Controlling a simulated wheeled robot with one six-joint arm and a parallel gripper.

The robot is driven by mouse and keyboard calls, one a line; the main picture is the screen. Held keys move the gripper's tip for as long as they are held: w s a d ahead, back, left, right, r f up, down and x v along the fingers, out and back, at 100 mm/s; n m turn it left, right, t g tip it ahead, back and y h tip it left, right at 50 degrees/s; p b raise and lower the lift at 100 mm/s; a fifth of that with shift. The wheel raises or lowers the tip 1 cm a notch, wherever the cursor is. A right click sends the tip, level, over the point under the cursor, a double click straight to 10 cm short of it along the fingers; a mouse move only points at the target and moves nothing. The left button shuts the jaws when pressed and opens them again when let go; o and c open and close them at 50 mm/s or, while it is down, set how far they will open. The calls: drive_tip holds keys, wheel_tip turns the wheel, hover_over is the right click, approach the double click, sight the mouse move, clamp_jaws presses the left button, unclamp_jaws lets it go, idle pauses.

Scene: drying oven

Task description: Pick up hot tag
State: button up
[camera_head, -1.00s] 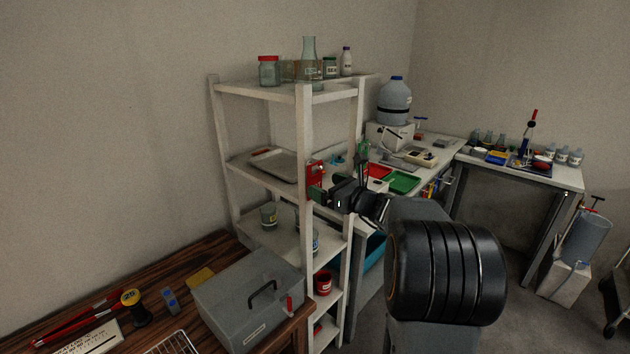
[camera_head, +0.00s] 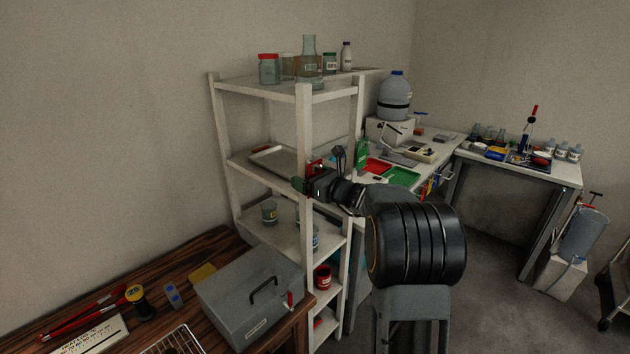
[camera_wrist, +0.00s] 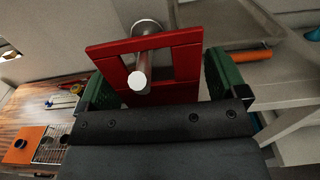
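The hot tag (camera_wrist: 186,65), a flat red frame with openings, hangs on a light peg (camera_wrist: 142,72) that passes through it, in the wrist view. In the head view the red tag (camera_head: 316,165) shows at the front post of the white shelf, partly hidden by my gripper (camera_head: 317,171). My gripper (camera_wrist: 158,70) has its green fingers apart, one on each side of the tag. A narrow gap shows beside the tag near the right finger. Contact at the left finger is hard to tell.
The white shelf (camera_head: 304,130) carries glassware on top and a metal tray (camera_head: 285,160) close behind the tag. A wooden table (camera_head: 130,270) with a grey box (camera_head: 250,295) stands at front left. A bench with red and green trays (camera_head: 402,176) is behind my arm.

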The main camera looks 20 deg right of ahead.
drive_tip(key=c, duration=0.9)
drive_tip(key=shift+r, duration=0.1)
